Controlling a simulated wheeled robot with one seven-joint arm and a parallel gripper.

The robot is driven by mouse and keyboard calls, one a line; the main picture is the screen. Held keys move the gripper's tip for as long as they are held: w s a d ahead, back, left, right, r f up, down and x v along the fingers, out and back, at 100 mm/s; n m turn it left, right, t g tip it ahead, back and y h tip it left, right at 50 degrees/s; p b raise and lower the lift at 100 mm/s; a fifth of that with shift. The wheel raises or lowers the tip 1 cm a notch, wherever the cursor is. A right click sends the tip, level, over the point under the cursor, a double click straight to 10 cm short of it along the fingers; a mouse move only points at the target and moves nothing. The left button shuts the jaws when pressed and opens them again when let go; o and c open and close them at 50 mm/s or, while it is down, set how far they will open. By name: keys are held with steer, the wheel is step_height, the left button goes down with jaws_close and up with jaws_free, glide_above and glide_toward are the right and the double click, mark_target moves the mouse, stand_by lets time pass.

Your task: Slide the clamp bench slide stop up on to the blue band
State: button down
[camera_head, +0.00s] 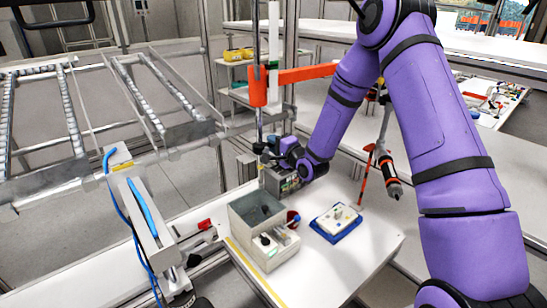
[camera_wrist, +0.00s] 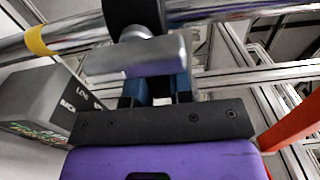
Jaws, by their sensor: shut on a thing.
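The slide stop is a black collar (camera_wrist: 124,14) around a shiny steel pole (camera_wrist: 205,12), with a grey block-shaped handle (camera_wrist: 135,57) standing out from it. My gripper (camera_wrist: 157,88) has its blue-tipped fingers shut on this handle. In the head view my gripper (camera_head: 271,156) is at the upright pole (camera_head: 259,122), with the small, dark stop (camera_head: 258,147) beside it, below an orange sleeve (camera_head: 257,86). A yellow band (camera_wrist: 38,41) circles the pole to the left of the collar in the wrist view. I cannot make out a blue band on the pole.
An orange arm (camera_head: 305,74) reaches right from the sleeve, above my gripper. A grey bin (camera_head: 245,222) and a blue tray with a white part (camera_head: 337,221) stand on the white bench (camera_head: 378,240). A dark printed box (camera_wrist: 45,95) is close by in the wrist view.

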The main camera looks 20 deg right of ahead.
steer(key=shift+r, duration=0.85)
steer(key=shift+w, duration=0.1)
steer(key=c, duration=1)
jaws_free()
steer(key=v, duration=1.1)
steer(key=shift+a, duration=0.1)
